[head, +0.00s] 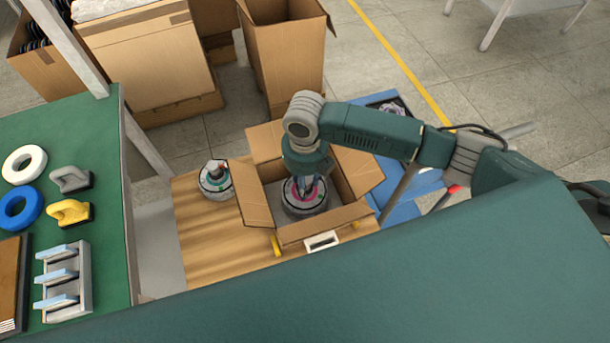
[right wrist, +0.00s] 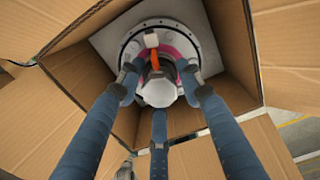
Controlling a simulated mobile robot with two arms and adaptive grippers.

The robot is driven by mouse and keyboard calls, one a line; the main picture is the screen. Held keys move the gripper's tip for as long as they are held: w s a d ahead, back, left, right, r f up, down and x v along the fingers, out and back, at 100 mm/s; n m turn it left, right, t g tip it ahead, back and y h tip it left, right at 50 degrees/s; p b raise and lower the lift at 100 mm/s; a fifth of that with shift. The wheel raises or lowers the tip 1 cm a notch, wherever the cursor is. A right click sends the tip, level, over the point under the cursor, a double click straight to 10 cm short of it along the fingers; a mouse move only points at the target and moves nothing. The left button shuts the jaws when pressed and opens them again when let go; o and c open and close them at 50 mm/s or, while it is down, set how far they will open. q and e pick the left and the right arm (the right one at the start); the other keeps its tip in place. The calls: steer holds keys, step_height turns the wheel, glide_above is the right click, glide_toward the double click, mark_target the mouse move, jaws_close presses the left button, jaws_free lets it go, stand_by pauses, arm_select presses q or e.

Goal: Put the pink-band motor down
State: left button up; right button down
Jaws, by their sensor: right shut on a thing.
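The pink-band motor (head: 303,206) is inside the open cardboard box (head: 256,193) on the wooden table. In the right wrist view the motor (right wrist: 203,40) shows its round grey flange, pink band and an orange piece by the shaft. My right gripper (head: 305,184) reaches down into the box from above. Its blue fingers (right wrist: 158,88) are closed around the motor's central shaft. A pale surface lies under the motor in the box; whether the motor touches it I cannot tell. My left gripper is not in view.
The box flaps are folded outward. A green table (head: 80,130) at left holds rings and handled tools. Tall cardboard boxes (head: 288,50) stand behind.

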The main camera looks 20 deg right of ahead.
steer(key=shift+f, duration=1.8)
steer(key=c, duration=1.2)
jaws_free()
steer(key=shift+s+f, duration=0.1)
steer(key=shift+f, duration=0.15)
steer(key=shift+o, duration=0.2)
step_height(320, 180, up, 12)
steer(key=shift+r, duration=0.2)
